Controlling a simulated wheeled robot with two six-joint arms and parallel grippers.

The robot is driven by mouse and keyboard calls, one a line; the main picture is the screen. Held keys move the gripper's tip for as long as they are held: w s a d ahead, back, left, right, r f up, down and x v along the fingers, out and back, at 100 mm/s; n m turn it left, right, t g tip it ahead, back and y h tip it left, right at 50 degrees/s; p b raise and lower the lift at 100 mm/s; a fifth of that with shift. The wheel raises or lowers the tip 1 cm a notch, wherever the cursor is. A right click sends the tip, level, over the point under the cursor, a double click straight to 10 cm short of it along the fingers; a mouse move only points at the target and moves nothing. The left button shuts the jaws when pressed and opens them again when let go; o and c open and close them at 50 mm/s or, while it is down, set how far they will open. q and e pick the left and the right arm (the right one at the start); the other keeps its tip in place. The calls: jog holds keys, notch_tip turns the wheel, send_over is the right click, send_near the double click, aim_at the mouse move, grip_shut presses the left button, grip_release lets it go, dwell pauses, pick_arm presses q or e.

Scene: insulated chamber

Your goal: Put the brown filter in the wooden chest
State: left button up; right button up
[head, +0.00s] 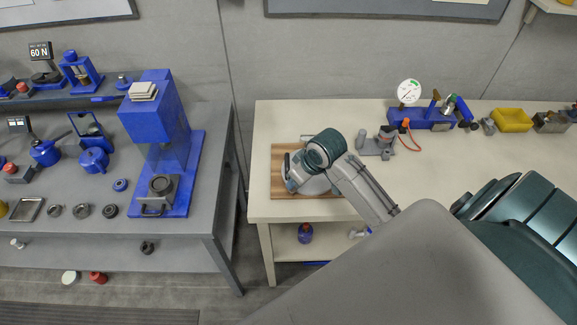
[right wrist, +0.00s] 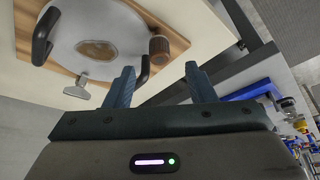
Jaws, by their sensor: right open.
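My right arm reaches in from the right in the head view, with the right gripper (head: 292,180) over a wooden board (head: 284,160) on the pale table. In the right wrist view the right gripper (right wrist: 160,72) is open, its fingers apart with nothing between them. Beyond the fingers is a round metal holder (right wrist: 75,45) with black handles, a brown knob and a metal wing screw. A brown oval patch (right wrist: 97,49) shows in its middle; I cannot tell whether it is the brown filter. The arm hides most of the holder in the head view. I cannot make out a wooden chest. My left gripper is not in view.
A grey bench (head: 215,135) at the left carries a blue press (head: 160,110) and several small tools, with a gap before the pale table (head: 480,165). A blue device (head: 425,118) and a yellow bin (head: 513,120) stand along the table's back.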

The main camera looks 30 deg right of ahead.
jog(key=p+x, duration=0.1)
jog(key=x, duration=0.3)
jog(key=shift+w+p, duration=0.1)
jog(key=shift+p, duration=0.2)
jog(key=p+x, duration=0.1)
jog(key=x, duration=0.2)
jog(key=shift+w+f, duration=0.1)
jog(key=shift+f, duration=0.05)
jog(key=shift+w+f+p, duration=0.15)
jog(key=shift+f+p, duration=0.15)
jog(key=shift+f, duration=0.2)
grip_shut()
jog(key=shift+r, duration=0.1)
